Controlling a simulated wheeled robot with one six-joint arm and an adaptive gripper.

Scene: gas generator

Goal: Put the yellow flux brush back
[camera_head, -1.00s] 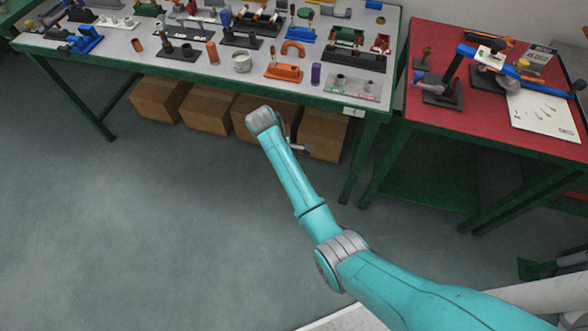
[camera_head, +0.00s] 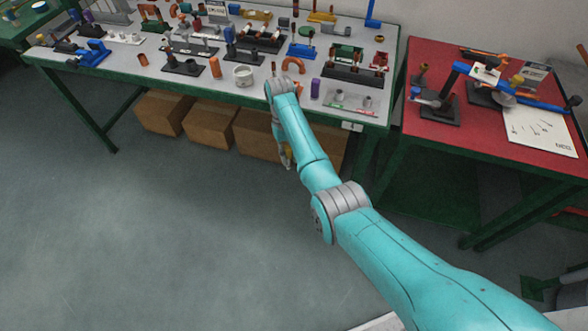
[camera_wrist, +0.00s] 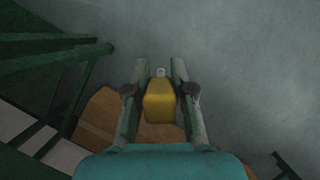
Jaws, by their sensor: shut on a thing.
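The yellow flux brush (camera_wrist: 160,103) is between the two fingers of my gripper (camera_wrist: 160,70) in the wrist view. Its body is a yellow block with a small pale tip, and my gripper is shut on it. In the head view my gripper (camera_head: 287,160) hangs below the front edge of the long table, in front of the cardboard boxes, with a little yellow showing. The brush's outline there is too small to tell. My wrist hides most of an orange block at the table's front edge.
The long grey-topped table (camera_head: 120,62) is crowded with fittings, a white cup (camera_head: 243,75), an orange cylinder (camera_head: 215,67) and a purple block (camera_head: 315,87). Cardboard boxes (camera_head: 208,124) stand below. A red-topped table (camera_head: 480,128) is at the right. The left floor is clear.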

